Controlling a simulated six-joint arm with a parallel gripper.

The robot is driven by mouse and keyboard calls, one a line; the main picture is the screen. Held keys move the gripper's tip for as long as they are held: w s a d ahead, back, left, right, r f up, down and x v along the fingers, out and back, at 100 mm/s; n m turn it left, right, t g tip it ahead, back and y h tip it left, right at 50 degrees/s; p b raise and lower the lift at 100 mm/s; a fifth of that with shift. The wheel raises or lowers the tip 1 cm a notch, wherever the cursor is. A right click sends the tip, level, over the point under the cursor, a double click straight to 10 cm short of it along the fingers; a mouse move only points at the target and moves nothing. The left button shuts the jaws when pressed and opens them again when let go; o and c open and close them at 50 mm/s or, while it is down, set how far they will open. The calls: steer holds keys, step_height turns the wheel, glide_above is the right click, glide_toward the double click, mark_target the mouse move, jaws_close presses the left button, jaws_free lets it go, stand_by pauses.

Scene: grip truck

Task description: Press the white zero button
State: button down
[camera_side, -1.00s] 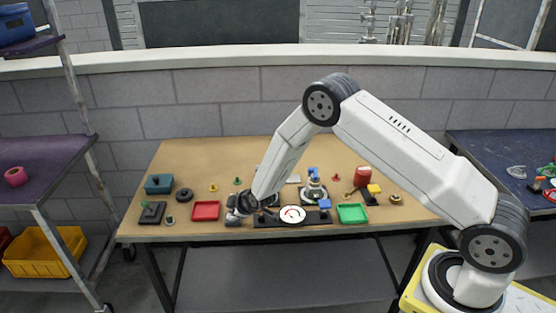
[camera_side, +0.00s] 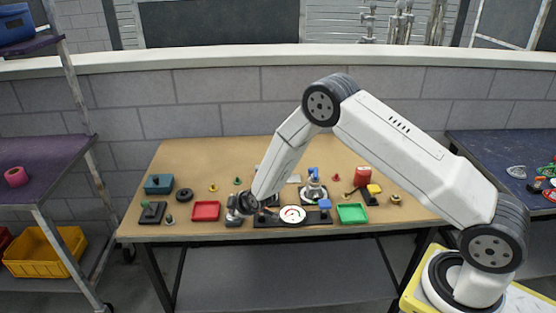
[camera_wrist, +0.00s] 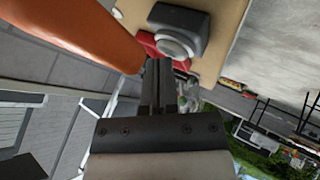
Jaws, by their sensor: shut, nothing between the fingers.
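The white button (camera_wrist: 176,42) is a round cap on a dark grey box (camera_wrist: 193,25) near the top of the wrist view. My gripper (camera_wrist: 158,68) is shut and empty, with its fingertips just below and left of the button in that view. I cannot tell whether they touch it. In the side view my gripper (camera_side: 236,210) is low at the table's front edge, between the red tray and the dial. The button is not clear there.
A red tray (camera_side: 206,217) is left of my gripper. A white dial on a black base (camera_side: 262,223) and a green tray (camera_side: 352,219) are to its right. A large orange surface (camera_wrist: 75,28) fills the wrist view's upper left. The table's back (camera_side: 220,150) is clear.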

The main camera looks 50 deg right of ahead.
steer(key=shift+r, duration=0.15)
steer(key=shift+r, duration=2.9)
steer(key=shift+r, duration=0.15)
steer(key=shift+s+r, duration=0.15)
steer(key=shift+s, duration=0.05)
steer(key=s+r+m+g, duration=0.2)
steer(key=s+r, duration=0.1)
steer(key=s, duration=0.7)
steer(key=s+r+m+g, duration=0.2)
steer(key=s+r+m, duration=0.1)
steer(key=s, duration=0.7)
steer(key=s+r+m+g, duration=0.2)
steer(key=s+r+m, duration=0.1)
steer(key=s, duration=0.7)
steer(key=shift+s+d+r+g, duration=0.15)
steer(key=shift+d+r+g, duration=0.15)
steer(key=shift+r, duration=0.6)
